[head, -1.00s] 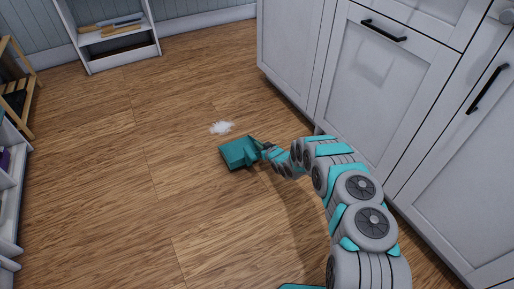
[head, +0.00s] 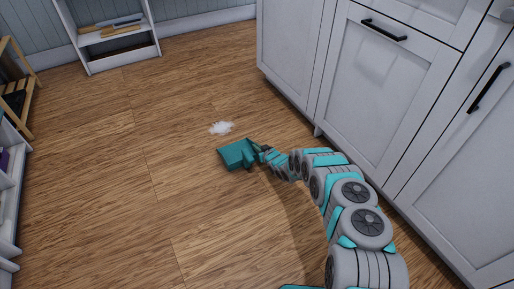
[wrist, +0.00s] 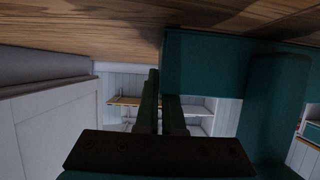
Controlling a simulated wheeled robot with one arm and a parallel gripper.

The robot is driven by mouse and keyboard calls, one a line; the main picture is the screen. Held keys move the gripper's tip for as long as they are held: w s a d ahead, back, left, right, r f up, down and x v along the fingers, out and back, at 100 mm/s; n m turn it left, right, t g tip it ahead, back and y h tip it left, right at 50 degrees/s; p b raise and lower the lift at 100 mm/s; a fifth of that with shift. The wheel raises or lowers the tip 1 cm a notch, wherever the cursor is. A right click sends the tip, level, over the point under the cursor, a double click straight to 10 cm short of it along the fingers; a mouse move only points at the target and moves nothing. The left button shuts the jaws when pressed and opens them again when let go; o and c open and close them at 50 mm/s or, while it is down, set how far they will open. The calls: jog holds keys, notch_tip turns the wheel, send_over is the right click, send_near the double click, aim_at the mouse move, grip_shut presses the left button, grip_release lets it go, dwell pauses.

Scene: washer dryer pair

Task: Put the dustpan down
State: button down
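The teal dustpan (head: 236,153) is at the far end of my arm, at or just above the wood floor, beside a small white pile (head: 221,128). I cannot tell whether it touches the floor. My gripper (head: 260,148) is at the dustpan's right side and appears shut on it. In the wrist view, the dustpan (wrist: 208,62) fills the upper right, close to my gripper's narrow dark fingers (wrist: 160,105). The exact grip on the handle is hard to see in the dark.
White cabinets (head: 385,85) with black handles stand along the right. A low white shelf (head: 110,35) is at the back left, and a wooden rack (head: 18,85) at the left edge. The floor (head: 120,190) left of the dustpan is clear.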

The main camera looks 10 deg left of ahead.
jog(key=c, duration=1)
grip_release()
jog(key=shift+c, duration=0.2)
jog(key=shift+s, duration=0.1)
jog(key=shift+p+v, duration=0.55)
jog(key=shift+v, duration=5.4)
